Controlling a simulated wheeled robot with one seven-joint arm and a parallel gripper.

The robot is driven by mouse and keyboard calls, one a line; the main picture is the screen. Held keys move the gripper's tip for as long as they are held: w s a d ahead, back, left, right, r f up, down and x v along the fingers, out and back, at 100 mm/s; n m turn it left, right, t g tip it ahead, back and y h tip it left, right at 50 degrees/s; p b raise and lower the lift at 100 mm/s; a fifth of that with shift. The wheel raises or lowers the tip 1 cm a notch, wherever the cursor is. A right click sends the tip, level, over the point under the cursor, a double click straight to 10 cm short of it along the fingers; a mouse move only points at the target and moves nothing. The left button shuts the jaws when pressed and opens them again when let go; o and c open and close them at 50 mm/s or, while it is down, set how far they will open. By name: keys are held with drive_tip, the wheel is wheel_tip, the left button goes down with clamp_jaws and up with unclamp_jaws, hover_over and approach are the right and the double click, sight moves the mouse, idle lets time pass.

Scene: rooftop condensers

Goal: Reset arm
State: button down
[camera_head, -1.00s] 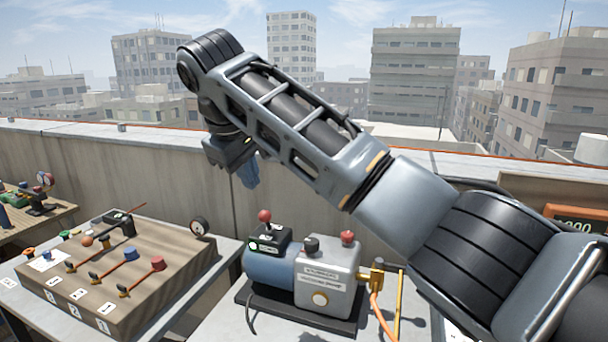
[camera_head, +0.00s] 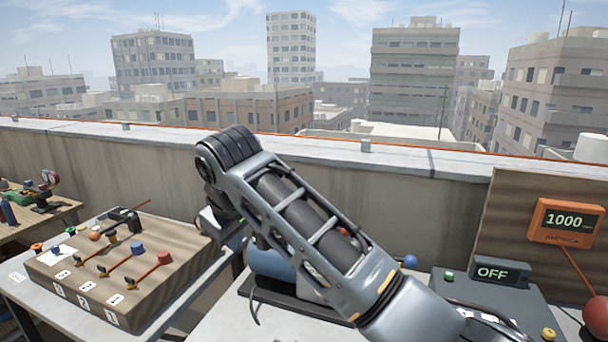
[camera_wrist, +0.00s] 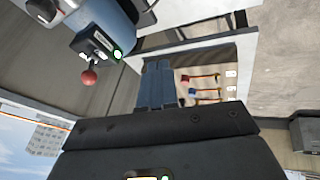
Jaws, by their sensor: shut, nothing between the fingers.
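My gripper (camera_wrist: 157,82) shows its blue fingers shut together with nothing between them in the wrist view. In the head view my arm reaches from the bottom right up to the middle, and the fingers are not clearly seen. The gripper hangs in the air above the gap between the two tables. The blue pump (camera_head: 268,262) stands behind my arm and is mostly hidden. In the wrist view the pump (camera_wrist: 103,18) is at the upper left, with a red-knobbed lever (camera_wrist: 88,77) beside a green light.
A wooden block (camera_head: 135,280) with several coloured valve handles stands on the left table. At right are a box reading OFF (camera_head: 500,272) and an orange display reading 1000 (camera_head: 566,221). A concrete parapet (camera_head: 330,165) runs behind. Open air lies above the tables.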

drive_tip(key=s+d+f+m+t+y, duration=0.1)
drive_tip(key=s+f+y, duration=0.1)
drive_tip(key=s+f, duration=0.3)
drive_tip(key=s+d+f+m+t+y, duration=0.1)
drive_tip(key=s+f+m, duration=0.1)
drive_tip(key=s+f, duration=0.4)
drive_tip(key=s+d+f+m+y, duration=0.1)
drive_tip(key=s+f+m+y, duration=0.1)
drive_tip(key=s+f, duration=0.4)
drive_tip(key=shift+d+f+t+y, duration=0.15)
drive_tip(key=shift+d+f+t, duration=0.05)
drive_tip(key=shift+f, duration=0.9)
drive_tip(key=shift+d+f+t+y, duration=0.15)
drive_tip(key=shift+d+f+t, duration=0.05)
drive_tip(key=shift+f, duration=0.85)
drive_tip(key=s+d+m+t+h, duration=0.4)
drive_tip(key=s+d+m+t, duration=0.15)
drive_tip(key=s+d, duration=1.5)
drive_tip(key=s+d+r+h, duration=0.1)
drive_tip(key=s+d+r, duration=0.4)
drive_tip(key=s, duration=0.2)
drive_tip(key=s+d+r+t+h, duration=0.1)
drive_tip(key=s+d+r+h, duration=0.1)
drive_tip(key=s+d+r, duration=0.3)
drive_tip(key=s+r, duration=0.1)
drive_tip(key=s, duration=0.2)
drive_tip(key=shift+r+m+h, duration=0.3)
drive_tip(key=shift+m, duration=0.05)
